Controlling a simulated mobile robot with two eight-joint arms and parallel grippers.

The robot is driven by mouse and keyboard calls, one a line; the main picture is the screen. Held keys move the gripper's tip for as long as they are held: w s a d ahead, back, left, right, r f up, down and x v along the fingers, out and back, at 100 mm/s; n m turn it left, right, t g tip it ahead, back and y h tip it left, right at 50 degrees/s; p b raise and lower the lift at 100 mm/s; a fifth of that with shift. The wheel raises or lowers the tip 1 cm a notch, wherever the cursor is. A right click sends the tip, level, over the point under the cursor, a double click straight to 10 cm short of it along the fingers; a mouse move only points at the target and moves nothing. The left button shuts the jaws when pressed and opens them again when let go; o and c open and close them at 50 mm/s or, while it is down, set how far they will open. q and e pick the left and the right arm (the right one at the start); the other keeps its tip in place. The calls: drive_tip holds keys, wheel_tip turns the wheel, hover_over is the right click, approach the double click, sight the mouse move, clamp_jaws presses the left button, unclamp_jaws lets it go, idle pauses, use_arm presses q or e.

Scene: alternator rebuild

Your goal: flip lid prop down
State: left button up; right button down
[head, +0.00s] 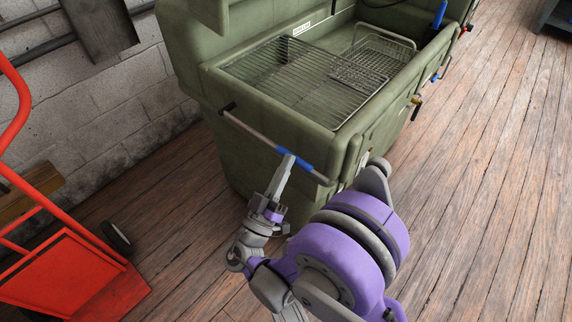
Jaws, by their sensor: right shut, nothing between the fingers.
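A green parts washer (208,118) fills the upper middle of the head view. A thin grey rod with a blue sleeve (305,167), which looks like the lid prop, runs slantwise along the washer's near end. Its upper left end meets a dark bracket (228,107); its other end is near the washer's front corner. My right gripper (287,160) is shut and empty, with its tips at the rod, overlapping the left part of the blue sleeve. I cannot tell whether they touch it. My left gripper is out of view.
A wire grate (290,75) and a wire basket (375,58) sit in the washer's open basin. A red hand truck (65,270) stands at the left by the block wall (125,95).

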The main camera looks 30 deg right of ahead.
drive_tip(key=shift+f, duration=0.15)
wheel_tip(320, 180, up, 4)
drive_tip(key=a+p, duration=0.1)
drive_tip(key=p, duration=0.3)
use_arm(q)
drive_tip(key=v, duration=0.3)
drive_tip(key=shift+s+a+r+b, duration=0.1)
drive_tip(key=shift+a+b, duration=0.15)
drive_tip(key=shift+b, duration=0.15)
use_arm(e)
drive_tip(key=w+v, duration=0.1)
drive_tip(key=v, duration=0.8)
drive_tip(key=shift+a+f, duration=0.25)
drive_tip(key=shift+a, duration=0.3)
